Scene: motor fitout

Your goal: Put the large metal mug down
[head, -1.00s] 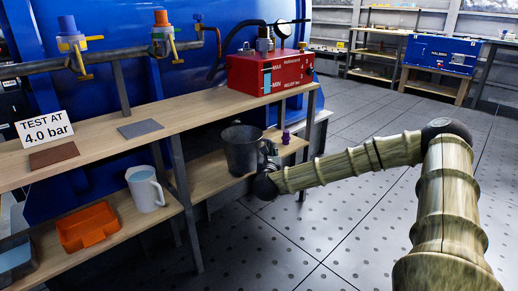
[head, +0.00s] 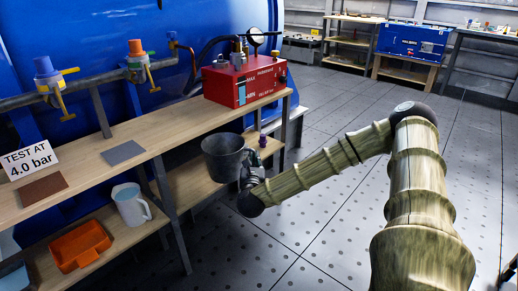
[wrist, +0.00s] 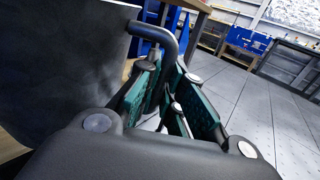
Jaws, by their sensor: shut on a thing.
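The large dark grey metal mug (head: 224,160) is in front of the right part of the shelf unit, between the upper board and the lower shelf (head: 205,186). My gripper (head: 250,174) is at the mug's right side. In the wrist view my gripper (wrist: 172,110) is shut on the mug's handle (wrist: 160,38), and the mug's dark wall (wrist: 65,60) fills the left side. The mug looks roughly upright. I cannot tell whether its base touches the lower shelf, as the base's contact is not clear.
A white jug (head: 131,206) and an orange tray (head: 80,247) stand on the lower shelf at the left. A small purple-topped item (head: 262,142) is behind my gripper. A red box (head: 243,82) with a gauge sits on the upper board. The floor at the right is clear.

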